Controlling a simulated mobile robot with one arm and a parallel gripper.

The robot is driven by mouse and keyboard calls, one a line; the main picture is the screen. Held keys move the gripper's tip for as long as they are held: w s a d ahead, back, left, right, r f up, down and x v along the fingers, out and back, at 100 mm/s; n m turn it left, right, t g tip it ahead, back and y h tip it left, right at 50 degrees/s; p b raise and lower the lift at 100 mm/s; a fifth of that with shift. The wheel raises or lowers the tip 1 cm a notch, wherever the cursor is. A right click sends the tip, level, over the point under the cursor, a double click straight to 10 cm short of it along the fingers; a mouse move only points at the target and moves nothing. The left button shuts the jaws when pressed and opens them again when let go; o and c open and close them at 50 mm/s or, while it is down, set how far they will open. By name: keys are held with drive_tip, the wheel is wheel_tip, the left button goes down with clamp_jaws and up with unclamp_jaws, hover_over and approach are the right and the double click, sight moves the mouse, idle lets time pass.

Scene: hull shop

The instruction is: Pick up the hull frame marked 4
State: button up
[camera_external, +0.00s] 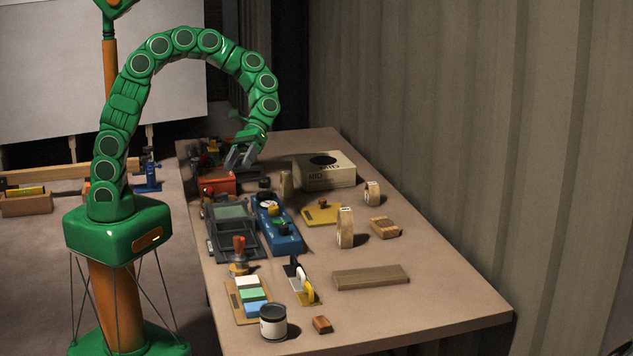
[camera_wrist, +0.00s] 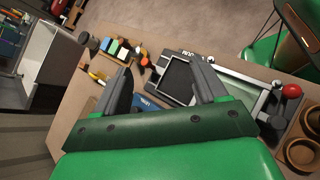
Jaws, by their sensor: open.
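Pale wooden pieces with rounded outlines, which look like hull frames, stand upright on the table. One (camera_external: 345,227) is near the middle, a smaller one (camera_external: 371,194) is farther right, and another (camera_external: 286,184) is left of the printed box. Small dark marks show on the first two, but I cannot read a 4 on any. My gripper (camera_external: 240,158) is open and empty above the far left part of the table, apart from these pieces. In the wrist view its spread fingers (camera_wrist: 162,68) point over a grey tray-like device (camera_wrist: 178,80).
A printed box with a dark oval opening (camera_external: 325,171) stands at the back. The right front tabletop is clear.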

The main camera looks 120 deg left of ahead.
drive_tip(key=a+f+n+t+h, duration=0.1)
drive_tip(key=a+f+n+t, duration=0.2)
drive_tip(key=a, duration=0.6)
drive_tip(key=n+t+y, duration=0.4)
drive_tip(key=n+t, duration=0.5)
drive_tip(key=n, duration=0.3)
approach(286, 183)
drive_tip(key=shift+w+d+r, duration=0.1)
drive_tip(key=shift+w+d, duration=0.1)
drive_tip(key=shift+w, duration=0.6)
drive_tip(key=shift+w+d+r, duration=0.15)
drive_tip(key=shift+w+d, duration=0.1)
drive_tip(key=shift+w, duration=0.6)
drive_tip(key=shift+w+d+r, duration=0.1)
drive_tip(key=shift+w+d, duration=0.1)
drive_tip(key=shift+w, duration=0.6)
clamp_jaws()
